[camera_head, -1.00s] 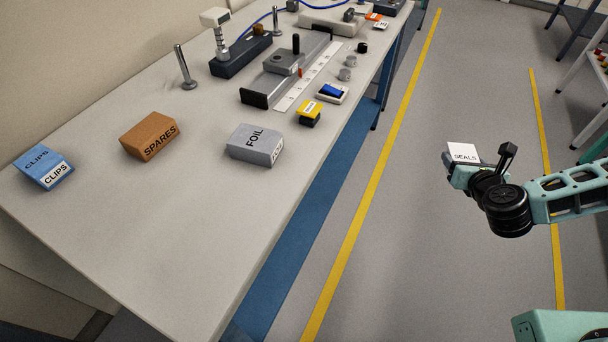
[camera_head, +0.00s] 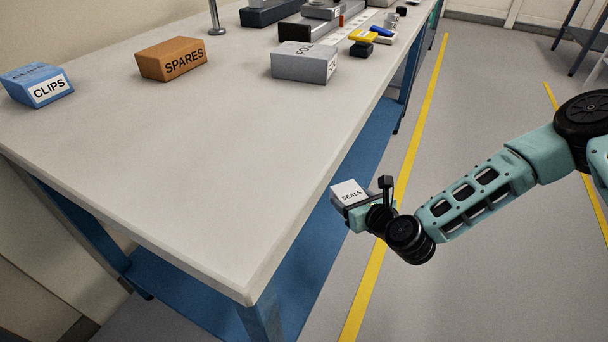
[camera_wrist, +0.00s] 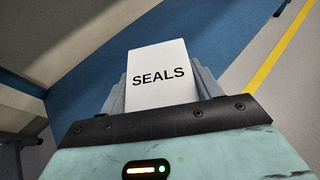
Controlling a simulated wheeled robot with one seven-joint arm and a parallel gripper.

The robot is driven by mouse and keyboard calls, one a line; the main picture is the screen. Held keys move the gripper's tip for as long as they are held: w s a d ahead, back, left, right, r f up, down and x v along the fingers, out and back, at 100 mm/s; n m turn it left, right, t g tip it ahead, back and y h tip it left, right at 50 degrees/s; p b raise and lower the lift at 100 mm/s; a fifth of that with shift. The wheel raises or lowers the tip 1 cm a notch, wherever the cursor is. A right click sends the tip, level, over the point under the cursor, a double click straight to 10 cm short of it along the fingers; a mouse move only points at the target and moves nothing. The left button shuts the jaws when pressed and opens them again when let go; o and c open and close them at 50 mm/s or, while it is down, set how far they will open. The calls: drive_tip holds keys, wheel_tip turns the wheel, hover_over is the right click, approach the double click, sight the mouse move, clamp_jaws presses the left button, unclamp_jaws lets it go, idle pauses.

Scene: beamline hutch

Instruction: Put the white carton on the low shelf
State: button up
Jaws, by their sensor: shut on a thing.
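The white carton (camera_head: 347,193), labelled SEALS, is held in my gripper (camera_head: 350,205) in the head view. In the wrist view the carton (camera_wrist: 158,75) sits between the grey fingers, its label facing the camera. My gripper is shut on it, beside the long right edge of the bench and lower than the bench top. The low shelf (camera_head: 185,290) is the blue board under the bench. It also shows in the wrist view (camera_wrist: 85,65), behind the carton. The carton looks apart from the shelf, though its exact height over it is hard to tell.
The bench top (camera_head: 200,150) overhangs the shelf. On it stand a blue CLIPS box (camera_head: 38,85), an orange SPARES box (camera_head: 172,58), a grey FOIL box (camera_head: 304,63) and instruments. A bench leg (camera_head: 262,318) stands at the near corner. The visible shelf is bare.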

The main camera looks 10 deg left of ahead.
sight(293, 270)
drive_tip(key=s+a+f+n+g+y+b, duration=0.1)
drive_tip(key=s+a+f+n+y+b, duration=0.15)
drive_tip(key=a+f+b, duration=0.4)
drive_tip(key=s+a+f+n+g+y+b, duration=0.1)
drive_tip(key=s+a+f+b, duration=0.35)
drive_tip(key=a+f, duration=0.35)
drive_tip(key=shift+h, duration=0.25)
drive_tip(key=f+b, duration=0.2)
drive_tip(key=f, duration=0.1)
drive_tip(key=f+b, duration=0.1)
drive_tip(key=f, duration=0.2)
drive_tip(key=f+b, duration=0.2)
drive_tip(key=f, duration=0.1)
drive_tip(key=shift+w+b, duration=0.25)
drive_tip(key=shift+b, duration=0.05)
drive_tip(key=shift+f+g, duration=0.25)
drive_tip(key=shift+g, duration=0.05)
drive_tip(key=o, duration=1)
drive_tip(key=shift+r, duration=0.1)
